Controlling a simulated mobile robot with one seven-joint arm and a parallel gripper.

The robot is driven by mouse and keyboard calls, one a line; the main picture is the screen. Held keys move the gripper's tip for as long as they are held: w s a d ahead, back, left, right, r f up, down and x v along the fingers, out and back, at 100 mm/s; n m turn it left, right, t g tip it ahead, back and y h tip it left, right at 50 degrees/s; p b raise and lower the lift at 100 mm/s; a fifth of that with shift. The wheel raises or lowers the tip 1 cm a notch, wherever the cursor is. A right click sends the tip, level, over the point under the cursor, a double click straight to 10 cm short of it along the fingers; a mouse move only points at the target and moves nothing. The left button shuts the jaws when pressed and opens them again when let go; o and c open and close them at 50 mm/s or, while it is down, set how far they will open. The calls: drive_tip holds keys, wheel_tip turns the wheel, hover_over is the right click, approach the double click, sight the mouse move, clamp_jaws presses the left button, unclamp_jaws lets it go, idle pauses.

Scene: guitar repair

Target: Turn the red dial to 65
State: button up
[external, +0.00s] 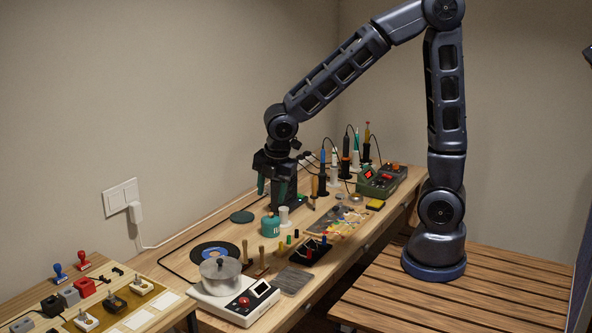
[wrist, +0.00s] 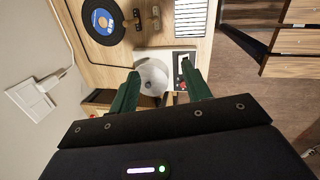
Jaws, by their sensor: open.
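The red dial (external: 244,302) is a small red knob on the front panel of a white device (external: 222,304), near a dark display (external: 261,287). A grey metal pot with a lid (external: 220,273) stands on this device. The device is partly visible in the wrist view beyond my fingers, with the pot (wrist: 152,75) between them; a small red spot by my right finger may be the dial, and its setting is unreadable. My gripper (external: 273,190) is open and empty, with green fingers pointing down. It is above the bench, farther back than the device and apart from it.
A green device with red parts (external: 378,181) and soldering tools stand at the back. A wall socket with a plug (external: 122,196) is at left.

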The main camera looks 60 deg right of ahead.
drive_tip(key=a+f+n+g, duration=0.1)
drive_tip(key=a+f+n, duration=0.5)
drive_tip(key=a+f, duration=0.3)
drive_tip(key=n+y, duration=0.1)
drive_tip(key=n, duration=0.3)
approach(244, 300)
drive_tip(key=shift+g, duration=0.4)
drive_tip(key=f, duration=0.5)
drive_tip(key=w+f, duration=0.1)
drive_tip(key=f, duration=0.2)
drive_tip(key=shift+f, duration=0.15)
drive_tip(key=c, duration=1)
